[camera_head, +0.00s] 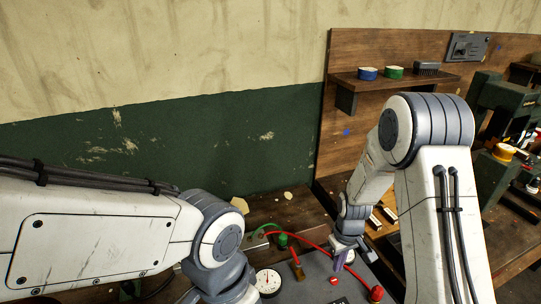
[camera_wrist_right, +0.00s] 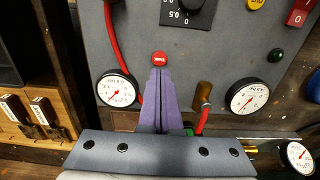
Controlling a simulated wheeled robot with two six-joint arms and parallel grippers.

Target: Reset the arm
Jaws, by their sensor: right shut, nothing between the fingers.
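My right arm comes in from the right in the head view and reaches down to my right gripper (camera_head: 340,264), which is over the grey panel. In the right wrist view the two purple fingers of my right gripper (camera_wrist_right: 160,74) are together, with nothing between them. Their tips appear close to a small red button (camera_wrist_right: 159,58) on the grey panel (camera_wrist_right: 140,35); I cannot tell whether they touch it. My left arm (camera_head: 110,240) crosses the lower left of the head view, and its gripper is outside the picture.
The panel carries a white gauge (camera_head: 268,281), a red hose (camera_head: 316,246) and a dark dial (camera_wrist_right: 186,8). Behind stands a wooden board with a shelf (camera_head: 395,79) holding a blue tin (camera_head: 367,73) and a green tin (camera_head: 394,72).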

